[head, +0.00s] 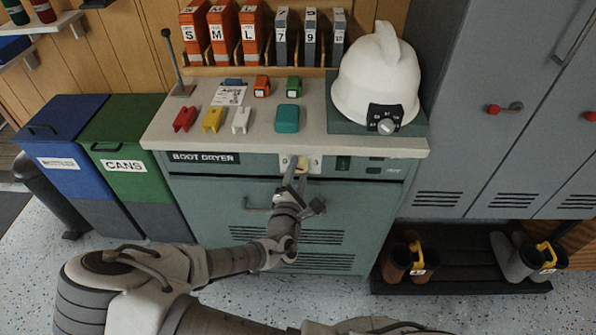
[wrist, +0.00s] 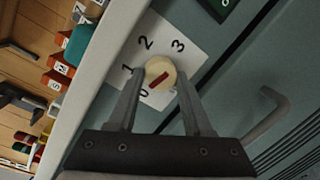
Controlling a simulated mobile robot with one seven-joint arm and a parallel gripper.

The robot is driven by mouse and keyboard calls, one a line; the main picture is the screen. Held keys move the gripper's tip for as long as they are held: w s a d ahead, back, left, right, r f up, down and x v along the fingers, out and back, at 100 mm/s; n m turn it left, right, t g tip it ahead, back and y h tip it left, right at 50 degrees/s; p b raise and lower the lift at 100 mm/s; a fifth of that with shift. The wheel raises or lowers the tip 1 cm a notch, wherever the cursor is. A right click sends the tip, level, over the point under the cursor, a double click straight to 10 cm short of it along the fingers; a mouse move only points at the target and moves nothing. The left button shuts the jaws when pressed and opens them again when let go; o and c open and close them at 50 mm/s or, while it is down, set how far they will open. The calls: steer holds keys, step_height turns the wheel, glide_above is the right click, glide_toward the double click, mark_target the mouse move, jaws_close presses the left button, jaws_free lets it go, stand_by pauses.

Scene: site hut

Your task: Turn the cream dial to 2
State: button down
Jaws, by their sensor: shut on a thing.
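The cream dial (wrist: 160,71) is a round knob with a red bar, on a white plate (wrist: 189,63) marked 0, 1, 2 and 3. In the wrist view the bar slants, its lower-left end facing between 0 and 1, closer to 0. My gripper (wrist: 158,86) is shut on the dial, one finger on each side. In the head view the white plate (head: 315,163) is on the front panel of the boot dryer (head: 215,183), and my gripper (head: 296,175) reaches it from below. My fingers partly hide the dial there.
A bar handle (head: 257,205) sticks out of the dryer door below the panel. The counter (head: 330,147) above holds coloured clips, a teal block (head: 287,118) and a white helmet (head: 378,80). Blue and green bins (head: 125,135) stand at the left, grey lockers (head: 480,120) at the right.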

steer(key=m, duration=0.5)
steer(key=shift+r+g+y, duration=0.15)
steer(key=shift+g+y, duration=0.15)
steer(key=m+y, duration=0.1)
steer(key=m, duration=0.4)
steer(key=shift+d, duration=0.15)
steer(key=m+y+b, duration=0.1)
steer(key=m+b, duration=0.2)
steer(key=m, duration=0.2)
steer(key=shift+d, duration=0.1)
steer(key=shift+d+m+y+b, duration=0.1)
steer(key=shift+m+y+b, duration=0.4)
steer(key=shift+m+b, duration=1.5)
steer(key=shift+r, duration=0.1)
steer(key=shift+c, duration=1.6)
jaws_free()
steer(key=shift+s, duration=0.1)
